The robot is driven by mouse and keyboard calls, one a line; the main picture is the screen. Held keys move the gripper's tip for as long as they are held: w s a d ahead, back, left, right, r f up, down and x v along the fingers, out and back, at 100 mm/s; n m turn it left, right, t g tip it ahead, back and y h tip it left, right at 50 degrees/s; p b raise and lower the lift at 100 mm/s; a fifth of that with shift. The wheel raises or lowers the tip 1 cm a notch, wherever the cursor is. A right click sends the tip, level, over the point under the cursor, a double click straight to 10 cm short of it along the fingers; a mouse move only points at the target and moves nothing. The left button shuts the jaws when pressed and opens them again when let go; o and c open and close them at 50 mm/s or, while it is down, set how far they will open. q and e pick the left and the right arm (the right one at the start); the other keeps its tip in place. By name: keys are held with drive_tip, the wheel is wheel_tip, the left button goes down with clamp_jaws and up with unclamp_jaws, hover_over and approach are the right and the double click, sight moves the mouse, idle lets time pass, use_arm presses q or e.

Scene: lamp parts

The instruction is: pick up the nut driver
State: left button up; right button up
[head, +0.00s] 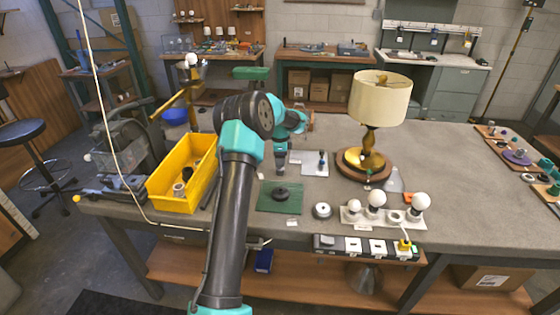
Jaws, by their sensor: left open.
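What looks like the nut driver (321,160) is a small, slim tool with a dark blue part. It stands on a pale mat near the middle of the grey bench, left of the lamp. My left arm rises from the bottom of the head view and bends over the bench. Its gripper (280,178) appears to point down, open, left of the tool and apart from it. The fingers are too small to make out clearly. My right gripper is not in view.
A lamp with a cream shade (380,98) stands right of the tool. A green mat (267,203) with a dark disc lies in front. A yellow bin (172,200) is at left. A bulb tray (350,217) and a switch strip (330,242) line the front edge.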

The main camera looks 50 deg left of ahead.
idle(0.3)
use_arm(q)
drive_tip(key=c, duration=1.1)
